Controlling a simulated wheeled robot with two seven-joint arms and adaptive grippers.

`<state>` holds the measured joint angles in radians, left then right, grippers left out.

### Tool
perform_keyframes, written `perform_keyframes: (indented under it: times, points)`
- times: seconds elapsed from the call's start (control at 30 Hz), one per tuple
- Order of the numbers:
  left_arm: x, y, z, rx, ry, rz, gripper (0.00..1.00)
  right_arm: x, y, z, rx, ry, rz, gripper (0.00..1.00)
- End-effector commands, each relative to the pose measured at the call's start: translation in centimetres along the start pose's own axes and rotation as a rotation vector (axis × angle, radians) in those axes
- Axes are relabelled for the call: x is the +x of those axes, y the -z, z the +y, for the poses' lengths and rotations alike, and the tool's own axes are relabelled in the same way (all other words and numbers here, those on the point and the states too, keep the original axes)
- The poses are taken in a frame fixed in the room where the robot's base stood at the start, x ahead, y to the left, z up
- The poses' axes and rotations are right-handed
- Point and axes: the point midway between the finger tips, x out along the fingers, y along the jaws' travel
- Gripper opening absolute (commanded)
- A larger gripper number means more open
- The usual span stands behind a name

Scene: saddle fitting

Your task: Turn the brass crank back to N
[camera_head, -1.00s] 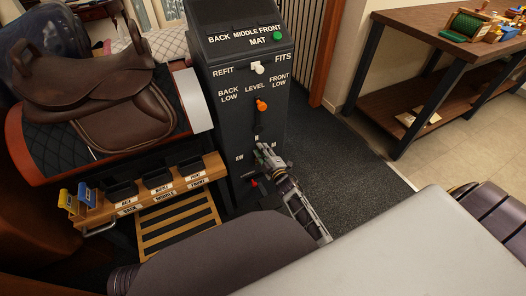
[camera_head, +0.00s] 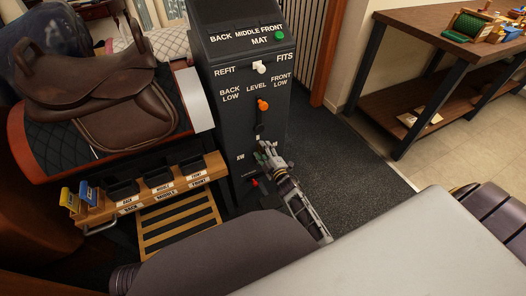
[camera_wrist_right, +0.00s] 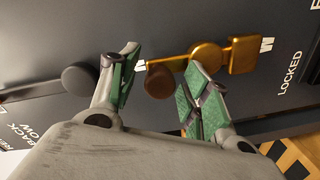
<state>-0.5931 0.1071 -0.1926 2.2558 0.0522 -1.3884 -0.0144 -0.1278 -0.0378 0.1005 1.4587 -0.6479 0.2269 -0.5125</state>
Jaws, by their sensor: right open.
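The brass crank (camera_wrist_right: 208,56) is on the dark control post (camera_head: 235,100). The fingers are spread, with a visible gap on both sides of the knob. In the head view my right gripper (camera_head: 268,157) is low on the post's front and hides most of the crank. My left gripper is out of view.
Above the crank are an orange-knobbed level lever (camera_head: 262,105), a white knob (camera_head: 259,68) and a green button (camera_head: 278,37). A red part (camera_head: 254,183) sits below. A saddle (camera_head: 90,75) and a rack of labelled bins (camera_head: 155,190) stand left. Open carpet (camera_head: 345,155) lies right.

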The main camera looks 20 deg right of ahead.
Motion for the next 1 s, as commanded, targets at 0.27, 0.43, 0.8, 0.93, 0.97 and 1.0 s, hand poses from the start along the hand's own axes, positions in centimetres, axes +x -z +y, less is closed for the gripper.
perform_keyframes:
  times: [0.27, 0.43, 0.8, 0.93, 0.97, 1.0]
  points:
    - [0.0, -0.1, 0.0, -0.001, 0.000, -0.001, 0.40, -1.6, 0.0, -0.1, 0.000, 0.001, 0.000, 0.48]
    - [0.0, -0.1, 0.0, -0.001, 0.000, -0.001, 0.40, -3.0, 0.0, -0.1, 0.000, 0.002, 0.000, 0.48]
    - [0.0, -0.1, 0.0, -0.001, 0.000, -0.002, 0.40, -6.3, 0.0, -0.1, 0.000, 0.002, -0.001, 0.48]
    - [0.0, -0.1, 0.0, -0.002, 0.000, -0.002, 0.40, -7.5, 0.0, -0.1, 0.001, 0.003, -0.001, 0.48]
    - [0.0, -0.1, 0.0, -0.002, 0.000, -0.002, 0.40, -7.8, 0.0, -0.1, 0.001, 0.002, -0.001, 0.48]
    - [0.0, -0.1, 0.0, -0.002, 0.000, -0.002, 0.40, -8.1, 0.0, -0.1, 0.001, 0.002, -0.001, 0.48]
